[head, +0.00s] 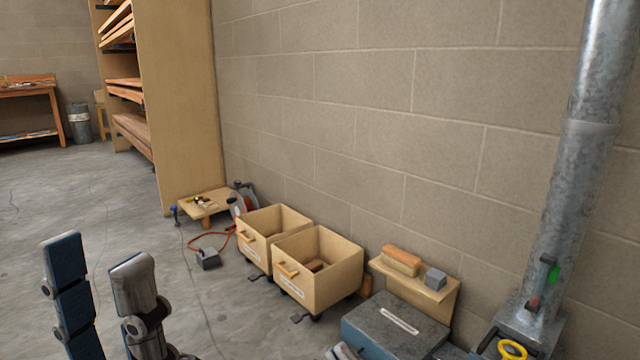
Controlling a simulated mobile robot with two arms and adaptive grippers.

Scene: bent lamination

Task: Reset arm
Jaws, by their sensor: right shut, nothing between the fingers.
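My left gripper (100,255) rises from the bottom left of the head view. Its two fingers, one showing a blue pad and one grey, stand apart with nothing between them. My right gripper (341,352) shows only as small fingertips at the bottom edge, beside a blue-grey box. Its fingertips are shut and empty; the rest is cut off by the frame.
Two wooden bins on casters (333,280) (285,218) stand along the block wall. A blue-grey box (395,330), a wooden ledge (424,288) and a metal pipe (575,180) are at the right. A low wooden platform (203,205) sits further back. Open concrete floor lies left.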

